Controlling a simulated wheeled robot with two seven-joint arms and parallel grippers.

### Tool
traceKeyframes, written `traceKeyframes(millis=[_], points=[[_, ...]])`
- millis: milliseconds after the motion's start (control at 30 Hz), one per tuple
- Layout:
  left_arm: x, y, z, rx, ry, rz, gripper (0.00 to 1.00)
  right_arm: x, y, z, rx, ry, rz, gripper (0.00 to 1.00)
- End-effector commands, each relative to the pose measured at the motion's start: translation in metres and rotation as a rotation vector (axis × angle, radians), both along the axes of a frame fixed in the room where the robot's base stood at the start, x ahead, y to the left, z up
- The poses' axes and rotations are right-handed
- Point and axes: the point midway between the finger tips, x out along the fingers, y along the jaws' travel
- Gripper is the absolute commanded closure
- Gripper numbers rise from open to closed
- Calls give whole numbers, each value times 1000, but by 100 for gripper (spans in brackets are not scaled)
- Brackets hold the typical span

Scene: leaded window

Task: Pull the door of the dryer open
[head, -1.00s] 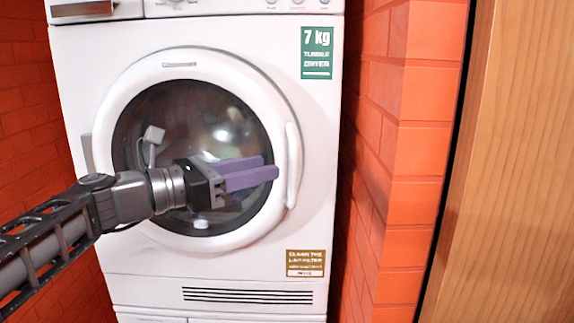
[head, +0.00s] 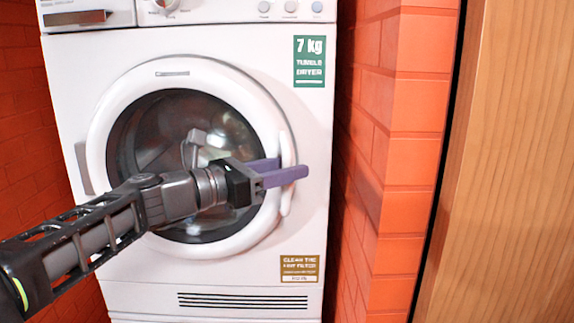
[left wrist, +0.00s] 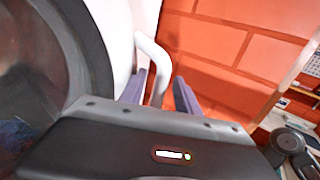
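The white dryer (head: 225,275) stands ahead, with a round door (head: 98,150) that has a white ring and dark glass. The door looks shut. Its white upright handle (head: 287,148) is on the door's right side and also shows in the left wrist view (left wrist: 152,52). My left gripper (head: 288,168) is at the handle, with its purple fingers open. In the left wrist view the handle stands between the two fingers (left wrist: 158,88), and a gap shows on the right finger's side. Part of the handle is hidden behind the fingers in the head view. My right gripper is not in view.
An orange brick wall (head: 400,150) stands close to the right of the dryer, with a wooden panel (head: 510,170) beyond it. Another brick wall (head: 30,150) is at the left. The gap between handle and right wall is narrow.

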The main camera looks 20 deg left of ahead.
Motion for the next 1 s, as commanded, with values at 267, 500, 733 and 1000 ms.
traceKeyframes(millis=[267, 500, 733, 1000], points=[[3, -3, 0, 0, 0, 1, 61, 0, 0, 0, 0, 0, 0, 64], [3, -2, 0, 0, 0, 0, 78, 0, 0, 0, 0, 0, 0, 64], [3, -2, 0, 0, 0, 0, 97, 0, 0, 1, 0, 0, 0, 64], [3, -2, 0, 0, 0, 0, 100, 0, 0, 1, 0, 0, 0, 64]])
